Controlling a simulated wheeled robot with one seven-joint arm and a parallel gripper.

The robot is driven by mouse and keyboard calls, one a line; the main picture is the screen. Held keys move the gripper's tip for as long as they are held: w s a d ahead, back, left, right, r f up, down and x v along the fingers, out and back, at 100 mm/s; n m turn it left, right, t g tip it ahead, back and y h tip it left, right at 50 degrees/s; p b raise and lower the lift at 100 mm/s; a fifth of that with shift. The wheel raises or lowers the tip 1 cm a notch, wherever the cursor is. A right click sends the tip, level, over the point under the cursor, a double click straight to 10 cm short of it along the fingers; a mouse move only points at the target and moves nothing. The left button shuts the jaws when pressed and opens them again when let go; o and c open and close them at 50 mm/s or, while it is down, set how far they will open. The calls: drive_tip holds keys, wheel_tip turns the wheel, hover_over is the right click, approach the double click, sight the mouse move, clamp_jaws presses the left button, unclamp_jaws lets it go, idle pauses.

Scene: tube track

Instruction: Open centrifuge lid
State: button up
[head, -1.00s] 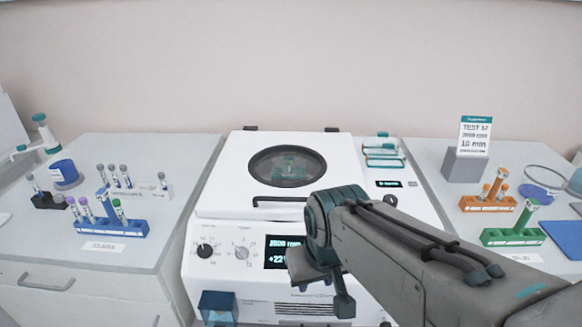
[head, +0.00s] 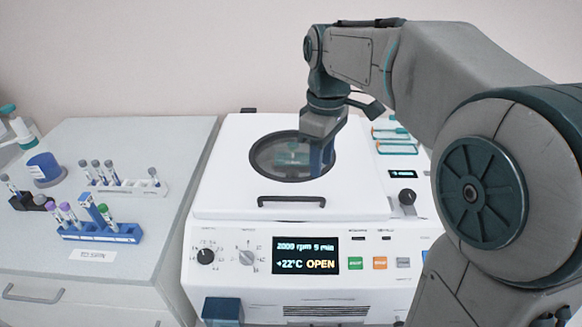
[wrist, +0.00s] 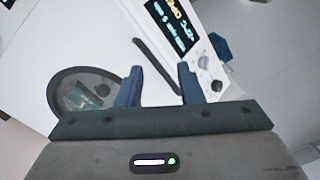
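The centrifuge (head: 230,287) is a white box with a front panel. Its white lid (head: 230,190) looks closed, with a round dark window (head: 275,155) and a black bar handle (head: 291,201) along its front edge. My gripper (head: 321,170) hangs pointing down over the right side of the window, behind the handle in the head view. In the wrist view my gripper (wrist: 160,85) has its two blue fingers apart with nothing between them. The handle (wrist: 157,66) runs past just beyond the fingertips, not gripped. The display (head: 306,256) reads OPEN.
Knobs and buttons line the front panel below the lid. My arm covers the right side of the head view.

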drive_tip(key=w+a+r+n+g, duration=0.1)
drive_tip(key=w+a+n+g, duration=0.1)
drive_tip(key=w+a+n, duration=0.4)
drive_tip(key=x, duration=1.3)
drive_tip(key=shift+w+d, duration=0.2)
drive_tip(key=shift+d, duration=0.1)
clamp_jaws()
